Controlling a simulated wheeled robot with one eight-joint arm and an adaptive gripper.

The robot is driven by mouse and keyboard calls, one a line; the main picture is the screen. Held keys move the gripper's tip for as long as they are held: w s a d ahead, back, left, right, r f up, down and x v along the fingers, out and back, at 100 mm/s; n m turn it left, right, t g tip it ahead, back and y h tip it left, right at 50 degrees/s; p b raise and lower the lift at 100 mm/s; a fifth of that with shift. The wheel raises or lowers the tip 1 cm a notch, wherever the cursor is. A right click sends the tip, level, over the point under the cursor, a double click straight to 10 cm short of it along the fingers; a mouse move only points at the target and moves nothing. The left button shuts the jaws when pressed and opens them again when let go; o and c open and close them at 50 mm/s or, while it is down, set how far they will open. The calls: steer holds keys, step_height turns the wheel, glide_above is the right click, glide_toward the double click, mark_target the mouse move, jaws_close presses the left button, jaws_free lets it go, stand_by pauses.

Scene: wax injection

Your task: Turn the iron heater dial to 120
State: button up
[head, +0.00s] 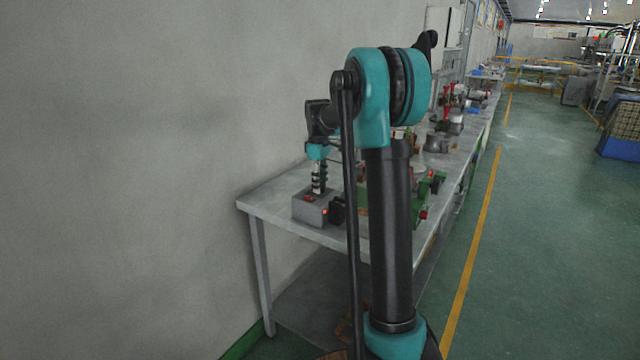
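A small grey box (307,212) stands at the near left end of the long workbench. It has a red part on top and a small red light on its front, and may be the iron heater. A dark rounded part (337,211) sits at its right side; I cannot tell if it is the dial. No dial marking or number is readable. My gripper (318,189) points down at the top of the box, very close to it. I cannot tell whether it touches. Its fingers are too small to show whether they are open. My arm hides part of the bench.
The grey workbench (272,201) runs along the wall into the distance. A green machine (430,184) with red knobs stands to the right of the box, partly behind my arm. Several other machines stand farther back. The green floor (545,235) on the right is clear.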

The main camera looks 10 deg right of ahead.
jaws_close()
steer(key=shift+m, duration=0.4)
steer(key=m, duration=1)
steer(key=shift+w, duration=0.1)
stand_by(0.5)
steer(key=o, duration=0.5)
jaws_free()
steer(key=shift+r, duration=0.15)
